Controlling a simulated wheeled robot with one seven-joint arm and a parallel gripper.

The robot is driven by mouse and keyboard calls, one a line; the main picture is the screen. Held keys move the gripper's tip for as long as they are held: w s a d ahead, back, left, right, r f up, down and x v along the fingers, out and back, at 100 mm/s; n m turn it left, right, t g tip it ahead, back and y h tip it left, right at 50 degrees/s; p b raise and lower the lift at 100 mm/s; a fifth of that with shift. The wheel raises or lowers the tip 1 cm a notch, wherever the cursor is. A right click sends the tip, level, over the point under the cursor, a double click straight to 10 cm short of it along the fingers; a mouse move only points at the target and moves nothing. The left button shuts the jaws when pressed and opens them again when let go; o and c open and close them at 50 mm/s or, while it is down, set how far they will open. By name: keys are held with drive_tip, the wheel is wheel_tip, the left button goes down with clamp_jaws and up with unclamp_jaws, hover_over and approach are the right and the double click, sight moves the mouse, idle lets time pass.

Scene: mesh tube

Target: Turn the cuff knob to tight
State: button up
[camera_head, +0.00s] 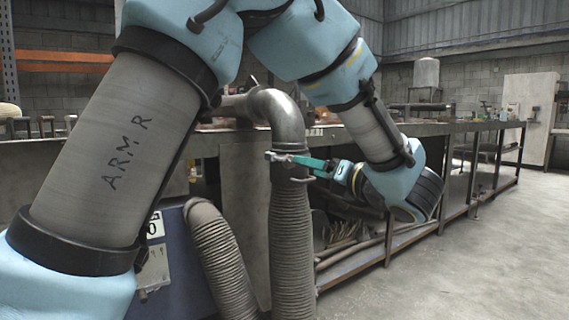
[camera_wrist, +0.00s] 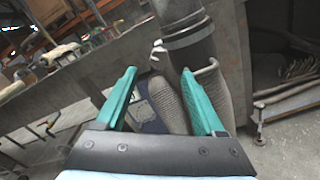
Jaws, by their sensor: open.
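A grey metal elbow pipe (camera_head: 276,108) runs down into a ribbed hose (camera_head: 292,240). A cuff (camera_head: 284,172) circles the joint; it shows as a dark band in the wrist view (camera_wrist: 188,36). A small pale fitting (camera_head: 274,156) sticks out at the cuff's left, and a bent rod (camera_wrist: 208,66) at its right. I cannot tell for sure which is the knob. My gripper (camera_head: 308,161) has teal fingers and overlaps the cuff in the head view. In the wrist view my gripper (camera_wrist: 159,72) is open, with nothing visibly held and the hose beyond its fingers.
A second ribbed hose (camera_head: 222,258) hangs left of the first. A long metal workbench (camera_head: 465,126) runs behind, with rods and pipes (camera_head: 345,245) on its lower shelf. The concrete floor (camera_head: 480,265) at the right is clear. My arm covers much of the head view's left and top.

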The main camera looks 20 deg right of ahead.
sight(291, 162)
drive_tip(key=w, duration=0.3)
drive_tip(key=w+a, duration=0.1)
drive_tip(key=w, duration=0.5)
drive_tip(key=shift+w+a, duration=0.2)
drive_tip(key=shift+a, duration=0.2)
clamp_jaws()
